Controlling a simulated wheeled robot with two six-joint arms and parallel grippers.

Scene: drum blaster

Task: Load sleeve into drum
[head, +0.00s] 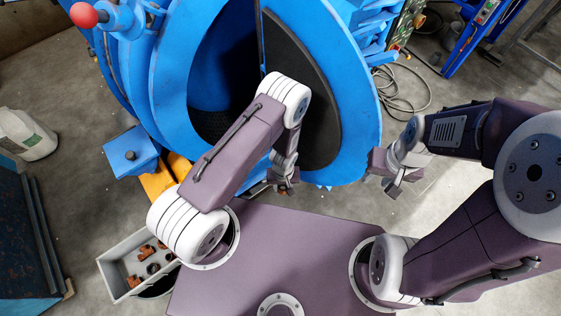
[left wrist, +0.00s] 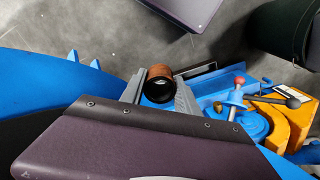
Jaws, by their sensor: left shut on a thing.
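The big blue drum machine (head: 170,75) fills the top middle of the head view, with a dark round opening (head: 222,75). My left arm reaches across the front of the opening. My left gripper (head: 283,187) is low at the drum's front edge, outside the opening. In the left wrist view it is shut on a brown, copper-coloured sleeve (left wrist: 160,73), whose dark hollow end faces the camera. In the head view the sleeve is mostly hidden by the gripper. My right gripper (head: 392,183) hangs to the right of the drum; its jaw gap is not clear.
A grey bin (head: 113,284) with several copper-coloured sleeves (head: 147,250) stands at lower left. A yellow and blue fixture (head: 130,155) with a red-knobbed clamp (left wrist: 239,82) is close to the left gripper. Cables (head: 405,95) lie on the floor at right.

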